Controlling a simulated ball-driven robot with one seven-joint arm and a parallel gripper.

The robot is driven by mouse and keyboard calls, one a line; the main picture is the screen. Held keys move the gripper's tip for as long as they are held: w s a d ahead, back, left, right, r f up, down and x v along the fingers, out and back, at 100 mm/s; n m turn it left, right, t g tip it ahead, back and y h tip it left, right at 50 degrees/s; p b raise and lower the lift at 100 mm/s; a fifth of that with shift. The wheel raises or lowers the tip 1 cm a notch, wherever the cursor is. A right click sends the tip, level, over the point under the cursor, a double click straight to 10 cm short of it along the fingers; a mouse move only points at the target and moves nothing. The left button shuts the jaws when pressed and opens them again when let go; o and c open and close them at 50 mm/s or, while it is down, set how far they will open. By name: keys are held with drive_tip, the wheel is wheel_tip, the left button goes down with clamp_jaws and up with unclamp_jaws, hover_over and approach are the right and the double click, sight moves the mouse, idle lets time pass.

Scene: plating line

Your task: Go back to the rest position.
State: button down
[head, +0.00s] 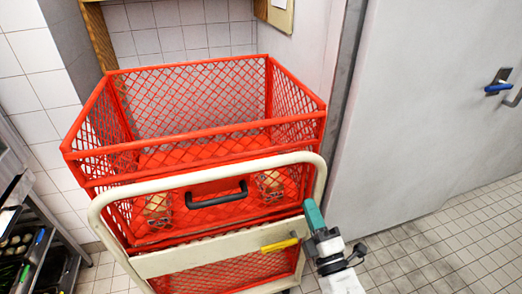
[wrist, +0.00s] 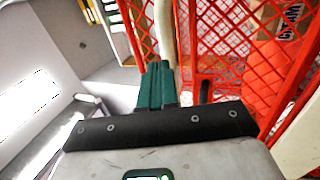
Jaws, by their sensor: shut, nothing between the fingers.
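My gripper (head: 310,208) is at the lower middle right of the head view, in front of the right end of the cart's cream push frame (head: 205,172). Its green fingers are together with nothing between them; whether they touch the frame I cannot tell. In the wrist view the gripper (wrist: 156,72) shows its green fingers pressed together. The cream frame and the red mesh cage (wrist: 215,65) lie just beyond and to the right of the fingertips there. My arm comes up from the bottom edge in the head view.
The large red mesh cage (head: 200,140) on the cart has a black handle (head: 216,195); a brown carton (wrist: 292,22) shows through its mesh. A yellow piece (head: 280,244) sits on the crossbar. Shelving (head: 62,262) stands left, a grey door (head: 430,110) right. Tiled floor (head: 440,250) at right is clear.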

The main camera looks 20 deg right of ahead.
drive_tip(key=s+f+m+g+y, duration=0.1)
drive_tip(key=s+f+m+g, duration=0.35)
drive_tip(key=f+g, duration=0.2)
drive_tip(key=s+f+m+g, duration=0.4)
drive_tip(key=f+m+g, duration=0.1)
drive_tip(key=f, duration=0.2)
drive_tip(key=s+d+f+m+g, duration=0.2)
drive_tip(key=s+m+g, duration=0.6)
drive_tip(key=s, duration=1.2)
drive_tip(key=shift+d+f+g, duration=0.15)
drive_tip(key=shift+f+g, duration=0.55)
drive_tip(key=shift+g, duration=0.15)
drive_tip(key=shift+m, duration=0.25)
